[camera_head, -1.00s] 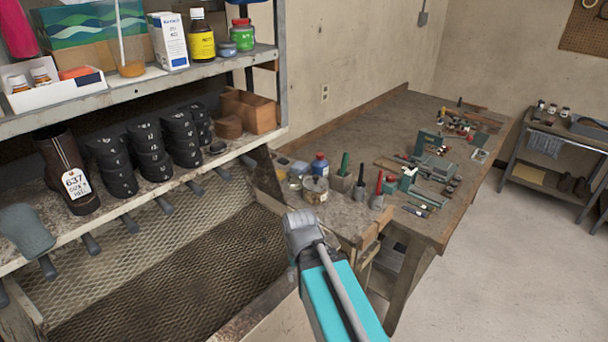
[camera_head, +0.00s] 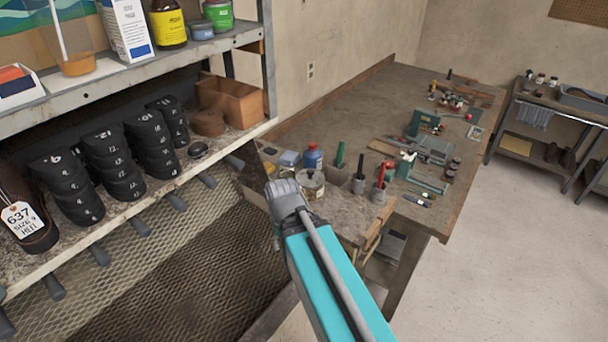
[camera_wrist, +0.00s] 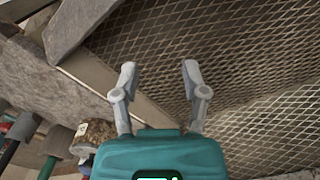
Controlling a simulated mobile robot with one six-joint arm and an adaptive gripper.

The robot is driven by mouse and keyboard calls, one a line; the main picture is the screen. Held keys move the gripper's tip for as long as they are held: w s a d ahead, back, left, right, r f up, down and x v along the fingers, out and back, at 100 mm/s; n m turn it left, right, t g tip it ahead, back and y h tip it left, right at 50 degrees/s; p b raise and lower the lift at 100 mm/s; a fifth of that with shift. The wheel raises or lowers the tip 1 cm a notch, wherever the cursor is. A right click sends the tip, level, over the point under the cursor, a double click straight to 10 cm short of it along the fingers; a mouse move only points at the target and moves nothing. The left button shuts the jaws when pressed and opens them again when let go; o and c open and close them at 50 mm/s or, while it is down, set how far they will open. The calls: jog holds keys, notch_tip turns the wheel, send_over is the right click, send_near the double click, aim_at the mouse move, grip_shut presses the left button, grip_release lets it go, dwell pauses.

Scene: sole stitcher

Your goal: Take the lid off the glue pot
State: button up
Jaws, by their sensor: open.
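The likely glue pot (camera_head: 311,184) is a squat round metal-grey container with a lid on top, on the near left corner of the workbench. My arm's grey end (camera_head: 287,198) partly overlaps its near side in the head view. In the wrist view, a round pot with a rough brown top (camera_wrist: 94,131) at lower left may be the same pot; I cannot tell for sure. My gripper (camera_wrist: 158,74) is open and empty, its two grey fingers apart over the wire mesh. It is away from the pot and touches nothing that I see.
A blue bottle (camera_head: 313,157) and upright handled tools (camera_head: 380,178) crowd the bench corner. The shelf unit (camera_head: 215,150) with black lasts stands at left. Wire mesh (camera_head: 165,270) lies below it. The workbench (camera_head: 345,110) has clear room toward the wall.

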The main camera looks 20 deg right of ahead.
jog(key=shift+d, duration=0.3)
jog(key=o, duration=0.3)
jog(key=shift+w+r, duration=0.1)
jog(key=shift+w, duration=0.1)
notch_tip(320, 180, up, 16)
jog(key=m+p, duration=1.1)
jog(key=p, duration=0.5)
send_over(310, 170)
jog(key=shift+s+d+f+m, duration=0.1)
jog(key=shift+s+f+m, duration=0.05)
jog(key=shift+f+m, duration=0.15)
jog(key=shift+f+b, duration=0.1)
jog(key=shift+b, duration=0.2)
notch_tip(310, 170, down, 8)
jog(key=b, duration=0.8)
jog(key=shift+f, duration=0.15)
jog(key=shift+f+b, duration=2.6)
jog(key=shift+b, duration=0.15)
